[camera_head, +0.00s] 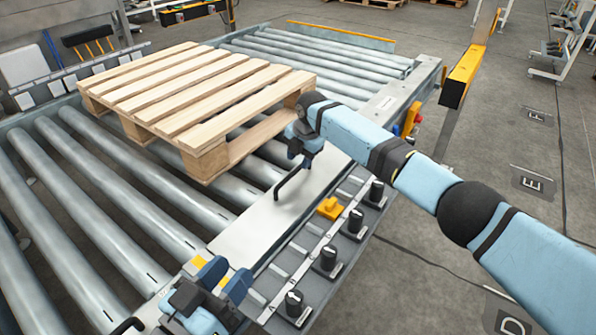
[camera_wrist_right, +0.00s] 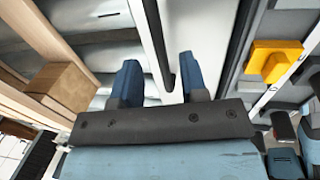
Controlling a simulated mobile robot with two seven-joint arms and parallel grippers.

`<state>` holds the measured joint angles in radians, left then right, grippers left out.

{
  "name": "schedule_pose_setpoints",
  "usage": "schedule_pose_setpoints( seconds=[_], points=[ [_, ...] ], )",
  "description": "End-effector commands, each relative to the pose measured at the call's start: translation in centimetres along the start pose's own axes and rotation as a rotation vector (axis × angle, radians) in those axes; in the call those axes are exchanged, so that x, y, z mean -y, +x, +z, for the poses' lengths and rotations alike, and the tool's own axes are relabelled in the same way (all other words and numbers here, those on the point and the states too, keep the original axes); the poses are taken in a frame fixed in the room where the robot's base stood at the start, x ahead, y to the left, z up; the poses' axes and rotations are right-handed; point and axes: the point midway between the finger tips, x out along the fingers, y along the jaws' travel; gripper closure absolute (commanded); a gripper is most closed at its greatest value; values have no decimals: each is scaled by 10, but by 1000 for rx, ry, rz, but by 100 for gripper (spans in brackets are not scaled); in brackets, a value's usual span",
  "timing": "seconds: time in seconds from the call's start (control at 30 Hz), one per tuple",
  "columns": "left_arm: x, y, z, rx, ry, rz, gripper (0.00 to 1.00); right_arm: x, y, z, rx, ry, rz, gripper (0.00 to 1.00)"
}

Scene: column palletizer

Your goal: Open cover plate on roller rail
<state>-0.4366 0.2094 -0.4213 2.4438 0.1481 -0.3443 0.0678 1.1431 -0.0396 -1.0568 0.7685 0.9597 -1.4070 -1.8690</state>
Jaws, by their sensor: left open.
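The cover plate (camera_head: 262,222) is a flat light-metal plate on the roller rail, lying along the conveyor's near right edge. A black bar handle (camera_head: 291,182) stands on its far part; another black handle (camera_head: 127,326) shows at the bottom left. My right gripper (camera_head: 300,150) is at the upper end of the far handle. In the right wrist view its two blue fingers (camera_wrist_right: 162,82) are apart, and the dark handle bar (camera_wrist_right: 168,68) shows between them; contact cannot be told. My left gripper (camera_head: 224,280) is open over the near end of the plate, its fingers apart.
A wooden pallet (camera_head: 190,90) lies on the rollers (camera_head: 100,170) just beyond the plate. Black knobs (camera_head: 328,258) and a yellow block (camera_head: 331,208) line the rail's outer side; the block also shows in the right wrist view (camera_wrist_right: 274,58). The floor at right is open.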

Motion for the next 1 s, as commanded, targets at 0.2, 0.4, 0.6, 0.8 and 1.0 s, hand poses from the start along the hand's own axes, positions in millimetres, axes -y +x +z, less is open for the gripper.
schedule_pose_setpoints(
  seconds=[0.2, 0.4, 0.6, 0.8, 1.0],
  points=[
    [3, 0, 19, 57, 0, 5, 57, 0, 30, 0, 1, 1, 0, 60],
    [3, 0, 22, 73, -2, 7, 57, 0, 36, 0, 1, 0, 0, 60],
    [3, 0, 22, 73, -2, 7, 57, 0, 35, 0, 1, 0, 0, 60],
    [3, 0, 21, 73, -2, 7, 57, 0, 35, 0, 1, 0, 0, 100],
    [3, 0, 20, 72, -2, 7, 57, 0, 35, 0, 1, 1, 2, 100]
  ],
)
